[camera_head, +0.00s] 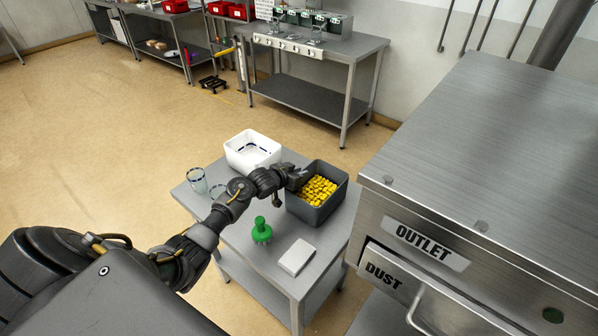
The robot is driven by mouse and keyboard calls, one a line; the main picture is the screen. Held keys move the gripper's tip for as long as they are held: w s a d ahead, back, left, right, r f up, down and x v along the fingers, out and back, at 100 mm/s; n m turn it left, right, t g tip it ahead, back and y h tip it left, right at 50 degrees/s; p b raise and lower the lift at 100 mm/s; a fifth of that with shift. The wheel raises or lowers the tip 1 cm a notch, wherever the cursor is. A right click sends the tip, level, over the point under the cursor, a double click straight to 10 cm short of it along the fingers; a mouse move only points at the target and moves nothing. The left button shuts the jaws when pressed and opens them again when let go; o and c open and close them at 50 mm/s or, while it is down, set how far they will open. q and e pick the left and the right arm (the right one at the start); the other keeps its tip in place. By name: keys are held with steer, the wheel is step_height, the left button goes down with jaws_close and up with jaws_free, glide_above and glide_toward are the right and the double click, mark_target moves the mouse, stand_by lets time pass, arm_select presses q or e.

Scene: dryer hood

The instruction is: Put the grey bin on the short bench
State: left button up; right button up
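The grey bin (312,212), filled with several small yellow pieces, stands upright on a small steel table (236,238) with a lower shelf. My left gripper (300,177) is at the bin's left rim, near its back left corner. Its fingers are dark and small here, and I cannot tell whether they are closed on the rim. My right gripper is out of view. I cannot tell which surface is the short bench; a longer steel bench (306,94) stands against the wall behind.
On the small table are a white bin (251,151), a glass (197,180), a green knobbed item (261,231) and a white block (297,257). A steel hood (480,130) marked OUTLET and DUST stands close on the right. Open floor (110,150) lies left.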

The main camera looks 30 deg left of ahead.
arm_select(q)
steer(key=shift+o, duration=0.5)
steer(key=b+v, duration=0.1)
steer(key=v, duration=1.1)
steer(key=shift+s, duration=0.1)
